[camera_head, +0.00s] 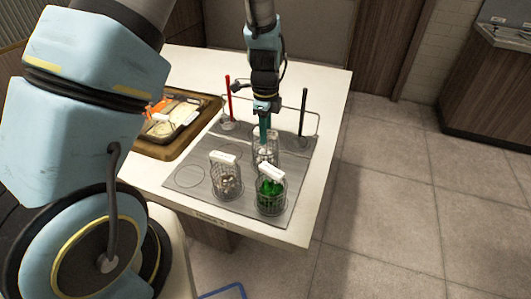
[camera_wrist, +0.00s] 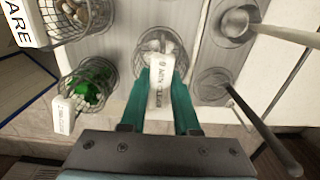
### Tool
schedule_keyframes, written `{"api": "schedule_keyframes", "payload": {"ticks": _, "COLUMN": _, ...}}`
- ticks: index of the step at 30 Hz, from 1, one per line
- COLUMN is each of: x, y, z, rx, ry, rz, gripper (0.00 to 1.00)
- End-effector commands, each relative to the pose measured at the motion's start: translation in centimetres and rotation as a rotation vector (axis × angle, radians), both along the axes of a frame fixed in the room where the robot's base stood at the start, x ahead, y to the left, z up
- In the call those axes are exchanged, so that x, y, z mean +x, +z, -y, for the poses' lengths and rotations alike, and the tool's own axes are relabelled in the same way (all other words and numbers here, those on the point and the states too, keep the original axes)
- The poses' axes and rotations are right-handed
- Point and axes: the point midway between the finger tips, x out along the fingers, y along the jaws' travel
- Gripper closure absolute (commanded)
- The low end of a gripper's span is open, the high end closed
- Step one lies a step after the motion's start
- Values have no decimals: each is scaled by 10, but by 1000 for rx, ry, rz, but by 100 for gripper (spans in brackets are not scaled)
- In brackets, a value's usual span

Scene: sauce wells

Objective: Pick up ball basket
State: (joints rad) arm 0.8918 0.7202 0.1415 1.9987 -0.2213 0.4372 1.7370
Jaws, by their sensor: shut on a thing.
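My gripper (camera_head: 265,130) points down over the grey panel (camera_head: 205,165) on the white counter. Its teal fingers, also in the wrist view (camera_wrist: 162,78), are shut on the white labelled handle (camera_wrist: 161,92) of a wire basket (camera_wrist: 150,48). This basket holds pale round pieces and also shows below the fingers in the head view (camera_head: 266,158). Its label is too small to read surely. The basket is upright; I cannot tell whether it is clear of the panel. The fingers hide part of it.
A basket of pale brown pieces (camera_head: 227,186) and a basket of green pieces (camera_head: 271,200) stand in front. A red-handled ladle (camera_head: 228,98) and a black-handled ladle (camera_head: 303,112) stand behind, beside a wire rail. A brown tray (camera_head: 212,106) with food lies left.

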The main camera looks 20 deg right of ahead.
Motion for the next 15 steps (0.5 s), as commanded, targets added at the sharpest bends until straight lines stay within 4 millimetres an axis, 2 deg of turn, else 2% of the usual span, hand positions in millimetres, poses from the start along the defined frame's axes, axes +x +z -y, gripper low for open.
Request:
{"api": "schedule_keyframes", "payload": {"ticks": 5, "x": 0, "y": 3, "z": 1, "rx": -2, "ry": 0, "rz": 1, "gripper": 100}}
{"api": "schedule_keyframes", "payload": {"ticks": 8, "x": 1, "y": 12, "z": 1, "rx": -3, "ry": 0, "rz": 2, "gripper": 100}}
{"api": "schedule_keyframes", "payload": {"ticks": 15, "x": 1, "y": 54, "z": 1, "rx": -6, "ry": 0, "rz": 5, "gripper": 100}}
